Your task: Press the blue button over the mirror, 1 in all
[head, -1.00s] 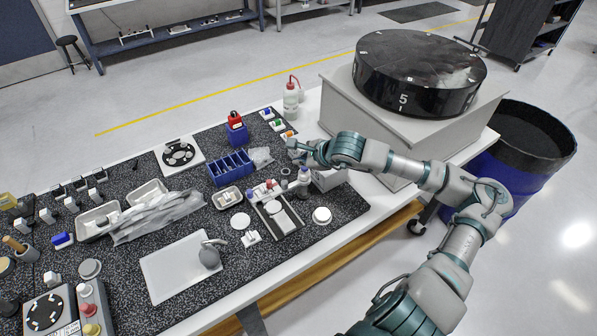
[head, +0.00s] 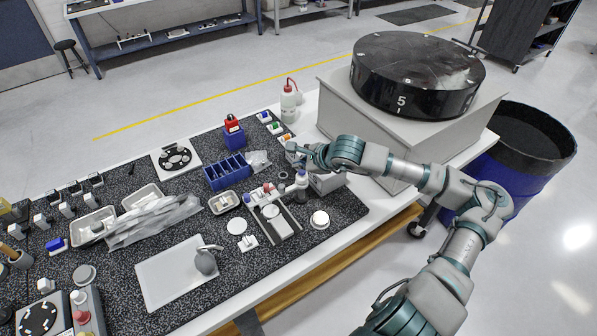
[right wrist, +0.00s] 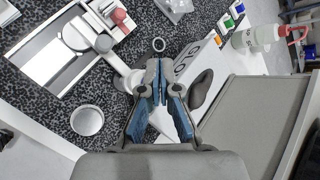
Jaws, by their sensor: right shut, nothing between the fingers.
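The mirror fixture is a pale rectangular frame (head: 284,230) on the speckled mat; its frame and a shiny panel (right wrist: 48,62) show at upper left in the right wrist view. A red button (right wrist: 118,15) sits at its far end. In the right wrist view a white post (right wrist: 122,72) runs behind my fingers and no blue top shows. My right gripper (right wrist: 157,68) is shut and empty, just beyond the blue top in the head view. Whether they touch is unclear. My left gripper is out of view.
A blue divided bin (head: 228,171) and a wash bottle (head: 288,101) stand farther back.

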